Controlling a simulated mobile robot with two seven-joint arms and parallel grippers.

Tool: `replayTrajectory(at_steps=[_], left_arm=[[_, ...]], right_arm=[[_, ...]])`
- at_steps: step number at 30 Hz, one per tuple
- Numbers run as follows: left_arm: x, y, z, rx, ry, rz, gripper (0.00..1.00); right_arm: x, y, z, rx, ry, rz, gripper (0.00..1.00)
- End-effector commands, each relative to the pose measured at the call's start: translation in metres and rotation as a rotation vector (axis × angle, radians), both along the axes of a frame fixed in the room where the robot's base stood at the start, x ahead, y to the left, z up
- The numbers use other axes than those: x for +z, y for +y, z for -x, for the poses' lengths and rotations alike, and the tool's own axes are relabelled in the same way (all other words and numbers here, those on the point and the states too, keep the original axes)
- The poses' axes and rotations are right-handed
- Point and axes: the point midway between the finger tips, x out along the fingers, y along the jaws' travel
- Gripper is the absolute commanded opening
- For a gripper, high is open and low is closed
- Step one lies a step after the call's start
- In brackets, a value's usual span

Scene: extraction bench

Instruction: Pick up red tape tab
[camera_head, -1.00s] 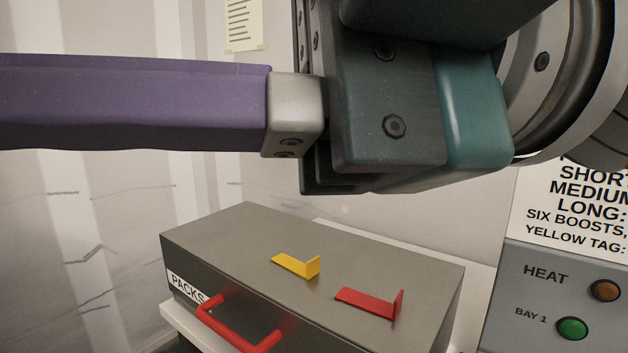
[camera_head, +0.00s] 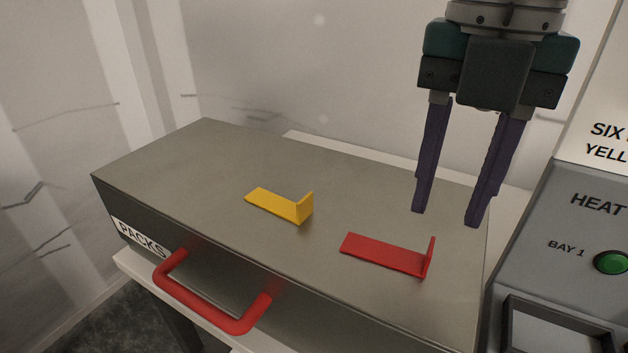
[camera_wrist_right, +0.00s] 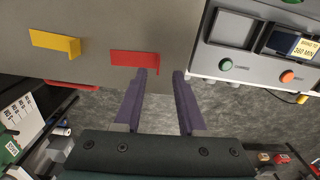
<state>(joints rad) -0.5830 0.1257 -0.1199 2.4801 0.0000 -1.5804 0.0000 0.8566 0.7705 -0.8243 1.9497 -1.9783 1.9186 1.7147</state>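The red tape tab (camera_head: 384,256) is a flat strip with an upright end, lying on top of the grey box near its right end. It also shows in the right wrist view (camera_wrist_right: 133,58). My right gripper (camera_head: 447,218) points down with purple fingers apart and nothing between them, above and behind the tab's upright end. In the right wrist view its fingertips (camera_wrist_right: 162,73) are near the tab's right end, and I cannot tell whether the left fingertip touches it. My left gripper is not in view.
A similar yellow tab (camera_head: 277,205) lies left of the red one on the box (camera_head: 180,170) marked PACKS, which has a red handle (camera_head: 212,298). A grey panel (camera_head: 560,235) with a HEAT label and green button stands close on the right.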

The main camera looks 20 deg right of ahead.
Motion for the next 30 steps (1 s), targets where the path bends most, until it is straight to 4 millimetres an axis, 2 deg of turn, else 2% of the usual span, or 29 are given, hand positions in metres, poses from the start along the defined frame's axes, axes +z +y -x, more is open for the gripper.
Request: replayTrajectory(at_steps=[5,9,17,28,30], left_arm=[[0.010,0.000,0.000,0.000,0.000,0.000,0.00],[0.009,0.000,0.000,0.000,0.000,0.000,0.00],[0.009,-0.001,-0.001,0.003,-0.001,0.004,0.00],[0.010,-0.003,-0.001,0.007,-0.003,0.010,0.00],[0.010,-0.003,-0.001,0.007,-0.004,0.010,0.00]], right_arm=[[-0.025,0.004,0.004,0.001,0.006,-0.001,0.40],[-0.044,0.005,0.003,0.000,0.004,-0.003,0.40],[-0.049,0.005,0.003,0.003,0.001,-0.004,0.40],[-0.049,0.005,0.003,0.003,0.001,-0.004,0.01],[-0.049,0.005,0.003,0.003,0.001,-0.004,0.00]])
